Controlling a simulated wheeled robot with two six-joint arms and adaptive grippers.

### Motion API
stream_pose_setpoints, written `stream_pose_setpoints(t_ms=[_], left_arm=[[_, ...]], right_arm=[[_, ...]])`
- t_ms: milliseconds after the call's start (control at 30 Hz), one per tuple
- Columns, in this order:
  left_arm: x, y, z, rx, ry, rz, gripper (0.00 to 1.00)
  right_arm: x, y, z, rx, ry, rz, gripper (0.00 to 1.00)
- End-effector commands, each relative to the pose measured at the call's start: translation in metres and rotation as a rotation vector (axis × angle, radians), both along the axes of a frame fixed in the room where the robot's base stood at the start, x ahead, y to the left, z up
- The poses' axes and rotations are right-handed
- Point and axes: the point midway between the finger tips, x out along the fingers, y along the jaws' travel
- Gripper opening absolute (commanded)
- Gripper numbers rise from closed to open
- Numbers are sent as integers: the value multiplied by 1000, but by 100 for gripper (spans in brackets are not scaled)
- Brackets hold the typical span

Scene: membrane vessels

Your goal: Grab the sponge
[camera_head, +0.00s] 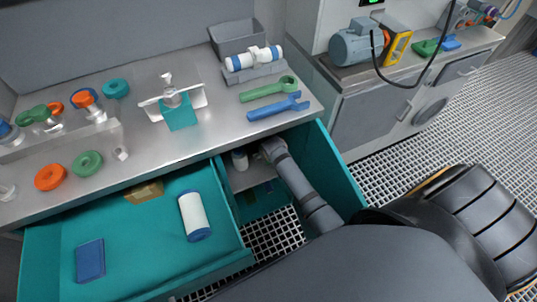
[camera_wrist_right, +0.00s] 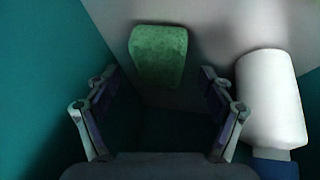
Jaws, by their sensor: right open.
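A green, rough-textured block that looks like the sponge (camera_wrist_right: 159,55) is in the right wrist view, ahead of my right gripper (camera_wrist_right: 158,92). The gripper's two fingers are spread apart, with nothing between them. The sponge lies just beyond the fingertips, roughly centred between them and apart from them. In the head view my right arm reaches into the open compartment under the bench, and the bench edge partly hides its gripper. I cannot make out the sponge there. My left gripper is not in view.
A white cylinder with a blue end (camera_wrist_right: 270,98) stands close right of the right gripper; teal walls (camera_wrist_right: 40,80) are at left. An open teal drawer (camera_head: 125,240) holds another white cylinder (camera_head: 194,214), a blue block (camera_head: 90,261) and a brownish block (camera_head: 145,191).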

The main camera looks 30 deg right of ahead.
Motion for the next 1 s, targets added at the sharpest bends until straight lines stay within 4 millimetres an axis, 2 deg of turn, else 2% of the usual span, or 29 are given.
stream_pose_setpoints(t_ms=[100, 333, 700, 1000], left_arm=[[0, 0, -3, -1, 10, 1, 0], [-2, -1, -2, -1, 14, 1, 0], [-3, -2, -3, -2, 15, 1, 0], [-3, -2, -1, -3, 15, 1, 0]], right_arm=[[6, -2, -12, 1, 0, -1, 82], [7, -3, -12, 1, 0, -1, 82], [7, -3, -12, 0, 0, 0, 33], [7, -2, -11, 0, 0, 0, 32]])
